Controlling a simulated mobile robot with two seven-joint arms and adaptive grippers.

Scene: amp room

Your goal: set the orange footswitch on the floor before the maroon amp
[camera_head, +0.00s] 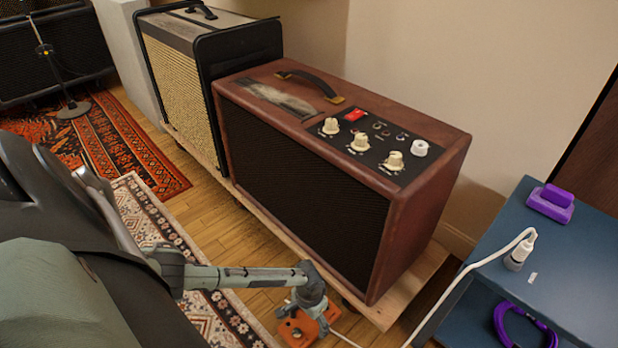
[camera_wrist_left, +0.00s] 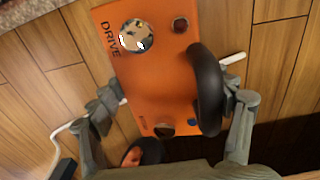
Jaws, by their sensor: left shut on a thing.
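The orange footswitch (camera_head: 296,331) shows at the bottom of the head view, by the front edge of the wooden board under the maroon amp (camera_head: 310,180). My left gripper (camera_head: 311,306) reaches down onto it. In the left wrist view the orange footswitch (camera_wrist_left: 150,75) has a "DRIVE" label, a chrome button, a dark red lamp and a black curved part. The fingers of my left gripper (camera_wrist_left: 172,106) are shut on its two sides. I cannot tell whether its underside touches the floor. My right gripper is not in view.
The maroon amp stands on a low wooden board (camera_head: 420,285), beside a cream-fronted amp (camera_head: 175,75). A patterned rug (camera_head: 155,235) lies to the left. A blue shelf unit (camera_head: 580,270) with purple items stands right. A white cable (camera_head: 470,270) hangs from it.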

